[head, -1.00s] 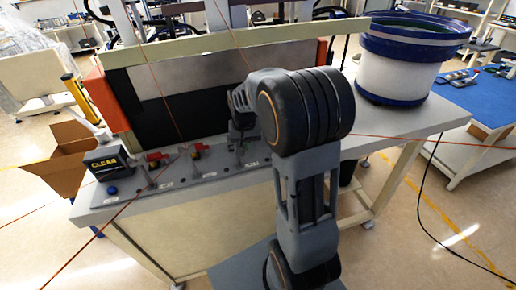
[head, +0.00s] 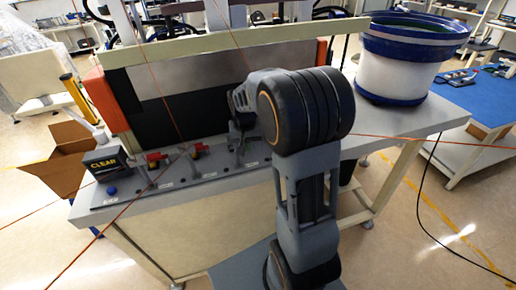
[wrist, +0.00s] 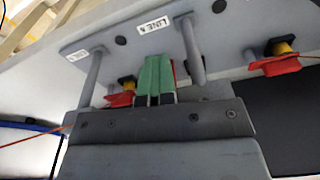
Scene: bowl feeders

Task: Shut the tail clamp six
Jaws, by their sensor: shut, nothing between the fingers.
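A row of toggle clamps runs along the front of the grey bench; I cannot tell which is number six. In the head view, one red-tipped clamp (head: 154,158) stands near the CLEAR box and another (head: 198,151) is to its right. In the wrist view, a red and yellow clamp (wrist: 281,62) is at right and a red one (wrist: 121,99) at left. Grey lever handles rise at left (wrist: 91,78) and centre (wrist: 193,50). My gripper (wrist: 160,62) has green fingers shut together, left of the centre handle, with red partly hidden behind them. Contact is unclear.
The CLEAR box (head: 103,162) and a blue button (head: 112,190) sit at the bench's left end. A dark panel (head: 150,110) stands behind the clamps. A blue and white bowl feeder (head: 398,75) stands at right. Thin red lines cross the view.

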